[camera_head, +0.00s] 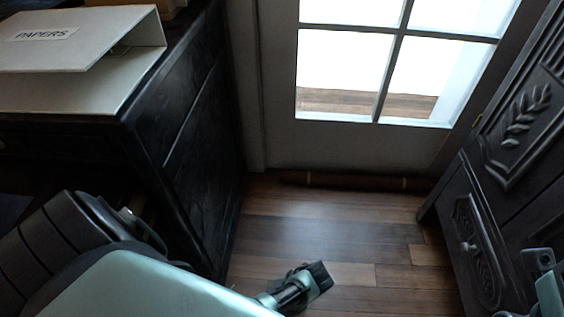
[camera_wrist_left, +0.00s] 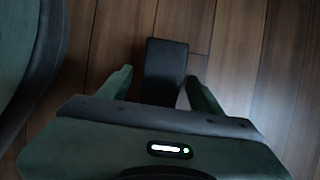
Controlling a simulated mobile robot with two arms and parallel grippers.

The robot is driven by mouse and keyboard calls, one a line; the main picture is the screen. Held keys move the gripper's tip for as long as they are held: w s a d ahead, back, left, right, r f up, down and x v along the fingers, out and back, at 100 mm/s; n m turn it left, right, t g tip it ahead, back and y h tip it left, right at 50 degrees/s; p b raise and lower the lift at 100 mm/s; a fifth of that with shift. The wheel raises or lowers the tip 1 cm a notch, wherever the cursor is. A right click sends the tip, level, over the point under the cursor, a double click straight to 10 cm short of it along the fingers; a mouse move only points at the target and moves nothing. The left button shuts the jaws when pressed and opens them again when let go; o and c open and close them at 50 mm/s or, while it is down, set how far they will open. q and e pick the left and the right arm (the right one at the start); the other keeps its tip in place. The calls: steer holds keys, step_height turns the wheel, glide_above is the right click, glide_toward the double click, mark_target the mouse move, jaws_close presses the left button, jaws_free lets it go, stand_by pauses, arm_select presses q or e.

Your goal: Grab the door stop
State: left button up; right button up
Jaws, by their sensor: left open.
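The door stop is a small black block (camera_wrist_left: 165,62) lying on the wooden floor. In the left wrist view my left gripper (camera_wrist_left: 159,74) is open, with one green finger on each side of the block's near part. The right finger is close to the block and a gap shows at the left finger; I cannot tell whether either touches. In the head view the block (camera_head: 320,276) lies at the tip of my left gripper (camera_head: 300,285), low in the middle. Part of my right arm shows at the right edge; its fingers are not clear.
A dark desk (camera_head: 190,130) with a white binder (camera_head: 80,85) stands at left. A glazed door (camera_head: 350,145) is at the back, with a dark roll (camera_head: 350,181) along its foot. A carved dark cabinet (camera_head: 490,190) stands at right. Floor (camera_head: 330,225) between them is clear.

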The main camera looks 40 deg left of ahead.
arm_select(q)
jaws_close()
steer(key=shift+r, duration=0.1)
steer(key=shift+r, duration=0.15)
